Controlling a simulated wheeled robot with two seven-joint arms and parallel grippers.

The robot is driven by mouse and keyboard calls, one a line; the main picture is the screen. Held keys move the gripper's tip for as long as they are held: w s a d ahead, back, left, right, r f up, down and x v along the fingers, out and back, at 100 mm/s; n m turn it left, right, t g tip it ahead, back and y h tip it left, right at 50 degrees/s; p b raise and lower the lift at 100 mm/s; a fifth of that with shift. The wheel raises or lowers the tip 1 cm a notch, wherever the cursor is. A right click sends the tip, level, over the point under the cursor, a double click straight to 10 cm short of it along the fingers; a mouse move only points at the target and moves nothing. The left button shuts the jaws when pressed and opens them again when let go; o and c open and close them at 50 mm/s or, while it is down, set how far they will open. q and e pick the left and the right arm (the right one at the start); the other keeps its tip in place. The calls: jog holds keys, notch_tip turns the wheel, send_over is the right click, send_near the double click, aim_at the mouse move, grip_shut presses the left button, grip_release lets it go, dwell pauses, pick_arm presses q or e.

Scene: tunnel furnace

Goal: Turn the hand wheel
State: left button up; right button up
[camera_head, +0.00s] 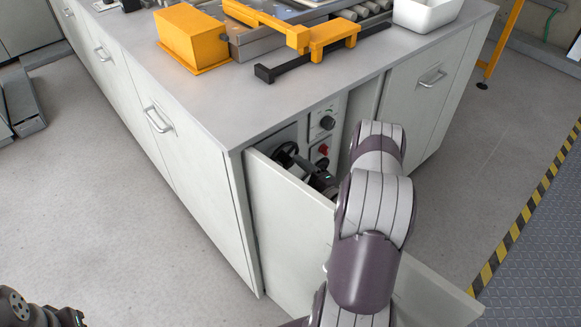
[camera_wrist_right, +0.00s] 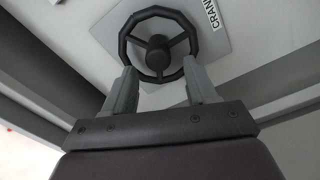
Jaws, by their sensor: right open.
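The black hand wheel (camera_wrist_right: 158,42) has an angular rim, three spokes and a round hub. It is mounted on a grey plate inside the cabinet, next to a label partly reading "CRAN". In the head view the hand wheel (camera_head: 286,151) is partly hidden behind the drawer-like front and my gripper. My right gripper (camera_wrist_right: 160,78) is open, its two grey fingers reaching towards the lower left and lower right of the rim. I cannot tell whether they touch it. In the head view my right gripper (camera_head: 310,172) is inside the opening. My left gripper (camera_head: 66,318) is cut off at the bottom left.
The open cabinet front (camera_head: 290,225) stands before the wheel. A control panel with a dark knob (camera_head: 327,122) and a red switch (camera_head: 323,150) is to its right. The grey countertop (camera_head: 190,100) carries a yellow box (camera_head: 190,40) and a white bin (camera_head: 425,14).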

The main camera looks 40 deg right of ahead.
aim_at(285, 158)
jog(key=shift+w+a, duration=0.1)
jog(key=shift+w, duration=1.25)
jog(key=c, duration=1.1)
jog(key=shift+o, duration=0.2)
